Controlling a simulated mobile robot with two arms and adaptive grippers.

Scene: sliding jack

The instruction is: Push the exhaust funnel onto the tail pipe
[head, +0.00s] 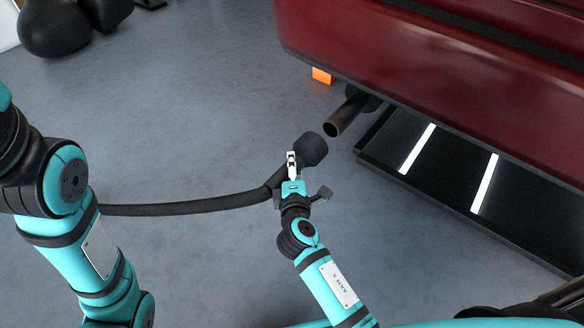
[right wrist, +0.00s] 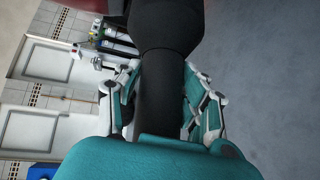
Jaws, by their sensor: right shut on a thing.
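The black exhaust funnel (head: 312,149) is on the end of a dark hose (head: 190,208). My right gripper (head: 290,166) is shut on the hose or funnel neck just behind the funnel. In the right wrist view, the fingers of my right gripper (right wrist: 165,98) lie on both sides of the black neck, and the wide funnel (right wrist: 166,28) extends beyond them. The tail pipe (head: 343,117) sticks out from under the red car, up and right of the funnel. A small gap shows between the funnel and the pipe's open end. My left gripper is out of view.
The red car (head: 430,75) fills the upper right. A dark frame with two light strips (head: 418,148) lies beneath it. An orange block (head: 322,76) is near the car. Open grey floor (head: 190,120) lies to the left, crossed by the hose.

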